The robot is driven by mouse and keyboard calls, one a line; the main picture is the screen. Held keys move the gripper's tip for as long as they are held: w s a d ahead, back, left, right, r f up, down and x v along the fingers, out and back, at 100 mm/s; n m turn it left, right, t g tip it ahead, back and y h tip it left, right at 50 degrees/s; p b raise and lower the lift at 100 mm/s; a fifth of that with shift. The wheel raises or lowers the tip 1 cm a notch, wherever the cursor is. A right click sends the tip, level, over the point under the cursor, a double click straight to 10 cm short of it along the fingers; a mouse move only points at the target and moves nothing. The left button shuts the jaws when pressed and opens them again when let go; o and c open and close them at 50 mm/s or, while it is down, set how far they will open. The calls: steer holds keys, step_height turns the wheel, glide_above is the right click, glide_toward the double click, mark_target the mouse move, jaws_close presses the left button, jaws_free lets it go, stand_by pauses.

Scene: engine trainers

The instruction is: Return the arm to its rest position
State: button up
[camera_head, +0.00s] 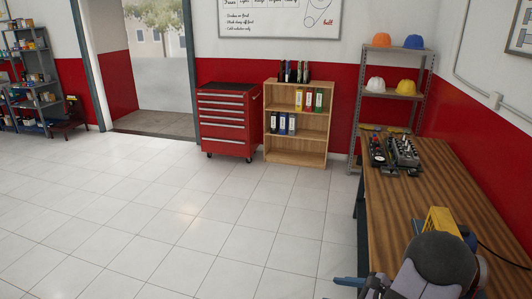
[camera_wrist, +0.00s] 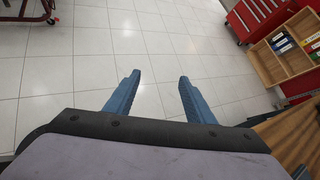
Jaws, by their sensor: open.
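My gripper (camera_wrist: 158,85) shows in the wrist view with its two blue fingers spread apart and nothing between them. In the head view my arm is at the bottom right, beside the left edge of the wooden workbench (camera_head: 437,180). One blue finger shows there, pointing left past the bench edge over the floor; the rest of the gripper is largely hidden by my wrist.
A yellow device (camera_head: 442,222) stands on the bench close behind my arm. Engine trainer units (camera_head: 404,152) sit at the bench's far end. A red tool cabinet (camera_head: 224,122) and a wooden bookcase (camera_head: 296,146) stand at the back wall. The tiled floor (camera_head: 150,215) left of the bench is clear.

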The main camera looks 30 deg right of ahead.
steer(key=w+a+r+n+g+y, duration=0.15)
steer(key=a+n+g, duration=0.35)
steer(key=a, duration=0.5)
steer(key=a+n+g+y, duration=0.2)
steer(key=a+n, duration=0.5)
steer(key=a, duration=0.4)
steer(key=s+a+r+n+g+h, duration=0.1)
steer(key=s+a+n+h, duration=0.2)
steer(key=n, duration=0.6)
steer(key=s+a+r+n+g+h+b, duration=0.1)
steer(key=s+a+n+g+h, duration=0.1)
steer(key=s+a+n, duration=0.3)
steer(key=a+n+h, duration=0.1)
steer(key=a+n, duration=0.2)
steer(key=n, duration=0.1)
steer(key=shift+s+g+b, duration=0.3)
steer(key=shift+c, duration=0.8)
